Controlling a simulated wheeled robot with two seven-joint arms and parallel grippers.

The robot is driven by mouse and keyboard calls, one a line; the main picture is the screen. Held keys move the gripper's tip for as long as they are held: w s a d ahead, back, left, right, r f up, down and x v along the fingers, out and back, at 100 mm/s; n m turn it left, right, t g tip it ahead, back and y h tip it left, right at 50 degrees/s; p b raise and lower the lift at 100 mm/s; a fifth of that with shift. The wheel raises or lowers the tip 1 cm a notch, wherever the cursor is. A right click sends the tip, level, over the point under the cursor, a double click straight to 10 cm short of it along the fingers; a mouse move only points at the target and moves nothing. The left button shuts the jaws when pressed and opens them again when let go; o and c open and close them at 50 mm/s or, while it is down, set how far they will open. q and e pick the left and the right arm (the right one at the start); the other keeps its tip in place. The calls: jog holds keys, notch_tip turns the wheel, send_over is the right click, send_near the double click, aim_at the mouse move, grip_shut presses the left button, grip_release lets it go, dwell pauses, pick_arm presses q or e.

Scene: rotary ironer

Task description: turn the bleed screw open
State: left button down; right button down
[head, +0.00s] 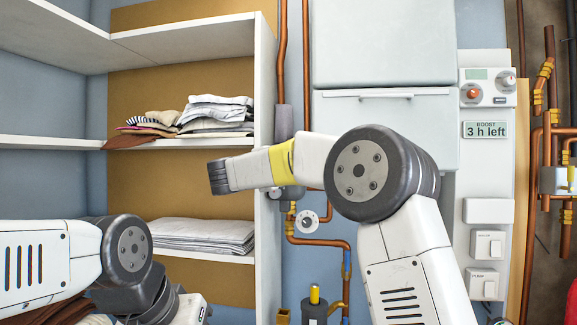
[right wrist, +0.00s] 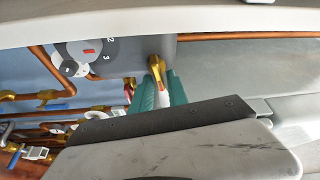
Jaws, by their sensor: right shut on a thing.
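In the right wrist view a brass piece (right wrist: 157,68), which I take for the bleed screw, stands at the right end of a grey housing (right wrist: 130,58). My right gripper (right wrist: 163,93) is shut on its lower end; teal finger surfaces show around a red and white part there. The exact grip is partly hidden by the dark plate in front. In the head view my right arm reaches left across the pipes, and its gripper is hidden. My left arm is at the lower left, with its gripper not clearly shown.
The housing carries a numbered dial (right wrist: 88,50). Copper pipes (head: 320,241) and a round gauge (head: 307,222) are below my right forearm. A shelf unit (head: 265,100) with folded cloths (head: 205,235) stands left. A white control panel (head: 487,150) is at right.

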jog(key=shift+f+m+g, duration=0.15)
jog(key=shift+m+g, duration=0.25)
jog(key=shift+m, duration=0.6)
jog(key=c, duration=1.5)
grip_release()
jog(key=v, duration=0.7)
jog(key=shift+s+a, duration=0.25)
jog(key=shift+s, duration=0.1)
